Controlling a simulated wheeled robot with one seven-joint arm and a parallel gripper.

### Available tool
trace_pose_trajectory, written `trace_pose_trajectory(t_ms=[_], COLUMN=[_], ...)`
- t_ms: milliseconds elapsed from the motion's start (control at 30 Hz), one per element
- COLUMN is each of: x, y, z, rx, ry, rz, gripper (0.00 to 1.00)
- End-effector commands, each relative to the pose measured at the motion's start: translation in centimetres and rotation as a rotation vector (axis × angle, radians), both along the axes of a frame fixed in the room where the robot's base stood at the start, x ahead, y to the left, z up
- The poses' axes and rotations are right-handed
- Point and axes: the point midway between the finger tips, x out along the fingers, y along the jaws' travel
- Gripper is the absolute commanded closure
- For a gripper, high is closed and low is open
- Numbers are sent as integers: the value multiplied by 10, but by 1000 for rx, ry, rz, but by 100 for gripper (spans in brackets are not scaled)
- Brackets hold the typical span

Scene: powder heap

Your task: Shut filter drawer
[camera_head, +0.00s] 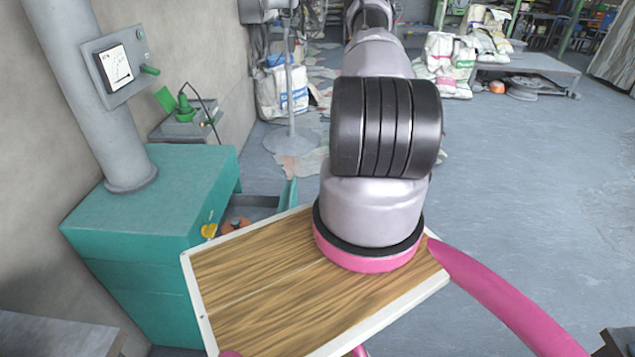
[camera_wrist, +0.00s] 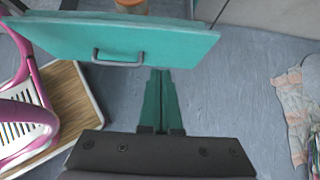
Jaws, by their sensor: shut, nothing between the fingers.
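The teal cabinet (camera_head: 150,220) stands at the left against the wall. The wrist view shows the teal drawer front (camera_wrist: 165,42) with a grey bar handle (camera_wrist: 117,61). My gripper (camera_wrist: 160,74) is shut and empty, its two green fingers together. The fingertips appear just below the drawer front's edge in the picture, right of the handle; I cannot tell whether they touch. The gripper is hidden in the head view.
A grey pipe (camera_head: 95,90) with a control panel (camera_head: 117,66) rises from the cabinet. A pole stand (camera_head: 291,140) and sacks (camera_head: 285,92) stand behind.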

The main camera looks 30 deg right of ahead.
Motion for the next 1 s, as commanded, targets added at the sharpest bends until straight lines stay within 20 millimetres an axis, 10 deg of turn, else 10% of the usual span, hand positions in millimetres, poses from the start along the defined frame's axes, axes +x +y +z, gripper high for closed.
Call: trace_pose_trajectory(t_ms=[400,1000], x=[34,55], y=[53,82], z=[-60,-57], rx=[-1,0], ry=[1,1], rz=[6,2], gripper=[100,100])
